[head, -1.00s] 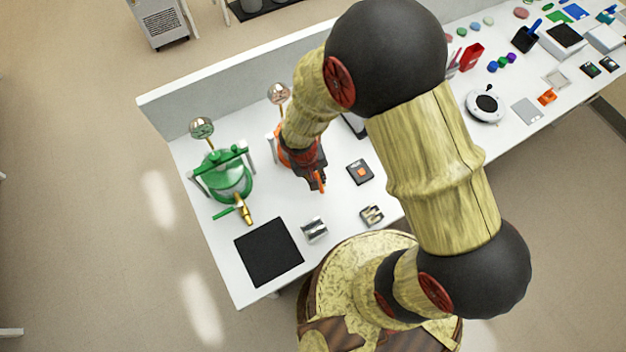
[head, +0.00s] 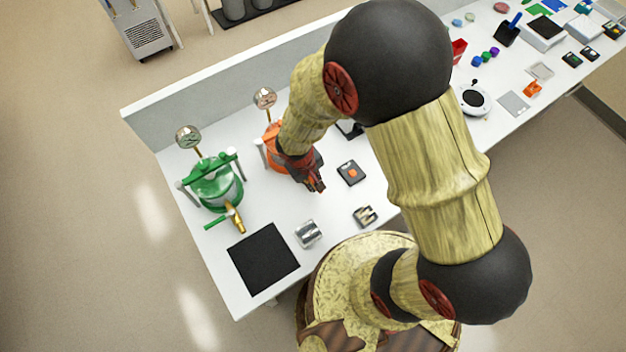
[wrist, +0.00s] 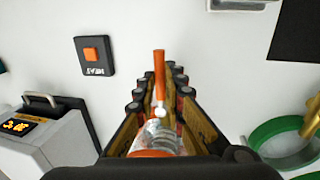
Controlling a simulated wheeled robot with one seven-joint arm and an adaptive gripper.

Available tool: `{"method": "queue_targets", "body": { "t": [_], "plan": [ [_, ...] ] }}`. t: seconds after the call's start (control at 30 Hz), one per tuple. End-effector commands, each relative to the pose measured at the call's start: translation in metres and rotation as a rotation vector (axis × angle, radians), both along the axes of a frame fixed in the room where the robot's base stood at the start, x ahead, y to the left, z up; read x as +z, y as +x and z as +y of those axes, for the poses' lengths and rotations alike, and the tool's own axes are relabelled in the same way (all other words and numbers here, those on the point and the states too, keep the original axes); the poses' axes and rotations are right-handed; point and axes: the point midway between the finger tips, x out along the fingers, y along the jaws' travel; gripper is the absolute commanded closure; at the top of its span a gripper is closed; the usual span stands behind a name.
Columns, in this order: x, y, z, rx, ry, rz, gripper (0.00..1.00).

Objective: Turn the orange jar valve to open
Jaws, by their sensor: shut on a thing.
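The orange jar (head: 275,160) stands on the bench, mostly hidden behind my forearm and gripper in the head view. Its valve has an orange lever handle (wrist: 159,72), which in the wrist view points straight up the picture between my fingers. A clear or metallic valve body and an orange ring lie lower, near my palm. My gripper (wrist: 158,100) is around the valve with a finger on each side, shut on it; the exact contact is hard to see. In the head view my gripper (head: 316,184) points down in front of the jar and hides the handle.
The green jar (head: 217,184) with its gauge and brass valve stands to the left. A black box with an orange button (head: 350,172) is close on the right. Small metal blocks (head: 308,234) and a black mat (head: 263,258) lie in front. A grey back panel (head: 210,85) borders the bench.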

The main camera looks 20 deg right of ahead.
Motion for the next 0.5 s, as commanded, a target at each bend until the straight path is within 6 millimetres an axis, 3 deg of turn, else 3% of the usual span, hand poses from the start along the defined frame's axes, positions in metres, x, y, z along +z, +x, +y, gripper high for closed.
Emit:
{"method": "queue_targets", "body": {
  "t": [0.03, 0.07, 0.1, 0.37, 0.5],
  "plan": [
    [0.0007, 0.0014, 0.0003, 0.003, 0.001, -0.002, 1.0],
    [0.0007, 0.0014, 0.0003, 0.003, 0.001, -0.002, 0.88],
    [0.0007, 0.0014, 0.0003, 0.003, 0.001, -0.002, 0.85],
    [0.0003, 0.0007, 0.0002, 0.001, 0.0, -0.001, 0.71],
    [0.0002, 0.0005, 0.0001, 0.0, 0.0, -0.001, 0.71]
  ]
}}
